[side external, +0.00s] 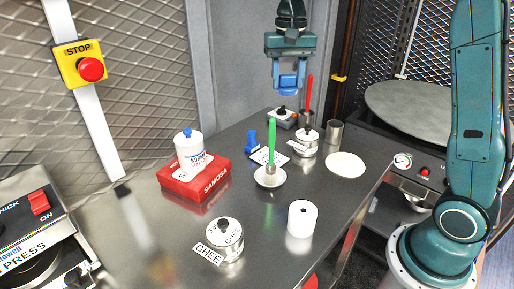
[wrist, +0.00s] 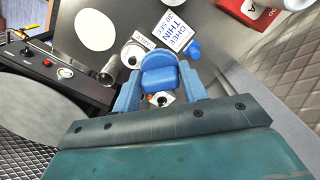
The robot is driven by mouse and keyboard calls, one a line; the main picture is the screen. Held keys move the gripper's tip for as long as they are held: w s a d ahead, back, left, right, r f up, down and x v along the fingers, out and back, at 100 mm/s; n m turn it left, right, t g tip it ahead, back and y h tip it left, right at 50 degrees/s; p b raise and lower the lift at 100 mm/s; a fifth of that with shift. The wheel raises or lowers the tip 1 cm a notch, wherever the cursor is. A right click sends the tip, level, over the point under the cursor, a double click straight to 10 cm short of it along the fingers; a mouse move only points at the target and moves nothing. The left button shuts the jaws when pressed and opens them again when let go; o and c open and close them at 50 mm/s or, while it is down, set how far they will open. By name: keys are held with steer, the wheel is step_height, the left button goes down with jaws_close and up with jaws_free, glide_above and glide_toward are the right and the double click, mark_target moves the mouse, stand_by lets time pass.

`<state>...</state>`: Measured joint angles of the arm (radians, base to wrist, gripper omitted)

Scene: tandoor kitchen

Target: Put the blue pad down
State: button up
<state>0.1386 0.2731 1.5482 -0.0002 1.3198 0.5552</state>
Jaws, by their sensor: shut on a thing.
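My gripper (side external: 288,88) hangs above the far end of the steel table, shut on the blue pad. In the wrist view the blue pad (wrist: 160,74) sits between the two blue fingers (wrist: 160,92). In the side view the pad is hard to tell from the fingers, which are also blue. The pad is held clear of the table. Below it is a small grey block with a black knob (side external: 283,113), partly hidden behind the pad in the wrist view.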

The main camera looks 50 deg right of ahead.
steer(key=w+a+n, duration=0.1)
steer(key=a+n, duration=0.8)
steer(key=a, duration=2.2)
steer(key=s+a+n, duration=0.4)
steer(key=s+a, duration=0.1)
steer(key=a, duration=0.6)
step_height(320, 180, down, 17)
steer(key=shift+w+r, duration=0.1)
steer(key=shift+r, duration=0.1)
steer(key=shift+f, duration=2.15)
steer(key=shift+f, duration=0.15)
steer(key=o, duration=1)
steer(key=shift+m, duration=0.3)
